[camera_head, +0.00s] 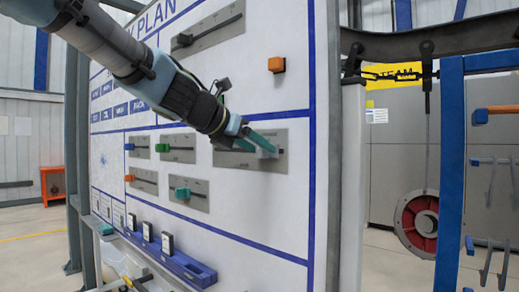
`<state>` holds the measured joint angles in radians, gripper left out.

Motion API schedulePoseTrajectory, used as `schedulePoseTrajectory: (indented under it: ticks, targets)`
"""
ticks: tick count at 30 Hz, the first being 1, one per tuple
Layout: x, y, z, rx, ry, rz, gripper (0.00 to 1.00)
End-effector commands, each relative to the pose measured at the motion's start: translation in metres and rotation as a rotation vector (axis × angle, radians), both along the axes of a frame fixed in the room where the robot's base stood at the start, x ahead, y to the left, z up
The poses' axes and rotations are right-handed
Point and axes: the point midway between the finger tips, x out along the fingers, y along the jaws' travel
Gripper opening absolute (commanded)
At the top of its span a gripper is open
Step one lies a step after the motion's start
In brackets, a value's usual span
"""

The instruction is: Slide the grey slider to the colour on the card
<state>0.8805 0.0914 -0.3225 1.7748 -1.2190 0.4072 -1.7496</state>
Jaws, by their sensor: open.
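The grey slider (269,154) is a small light block near the right end of the dark slot on a grey plate (281,138), on the white upright board. My gripper (264,146) is at this plate, its teal fingers reaching from the left to the slider. It is open, with the fingers close to the slider. I cannot tell whether they touch it. The fingers and wrist hide much of the slot. I cannot make out for certain which card shows the colour.
Smaller slider plates with blue (129,146), green (162,148), orange (131,178) and teal (182,193) knobs are to the left and below. A blue rail (182,263) juts out at the bottom. A red wheel (417,222) hangs at right.

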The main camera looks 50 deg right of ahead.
Motion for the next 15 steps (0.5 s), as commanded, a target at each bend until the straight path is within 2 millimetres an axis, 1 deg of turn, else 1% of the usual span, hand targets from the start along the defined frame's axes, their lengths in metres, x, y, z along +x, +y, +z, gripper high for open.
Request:
schedulePoseTrajectory:
  ticks: [9,12,15]
  targets:
    - [0.003,0.057,0.023,-0.002,-0.004,0.002,0.6]
    - [0.004,0.072,0.029,-0.002,-0.002,0.001,0.6]
    - [0.004,0.082,0.034,-0.001,-0.001,0.001,0.6]
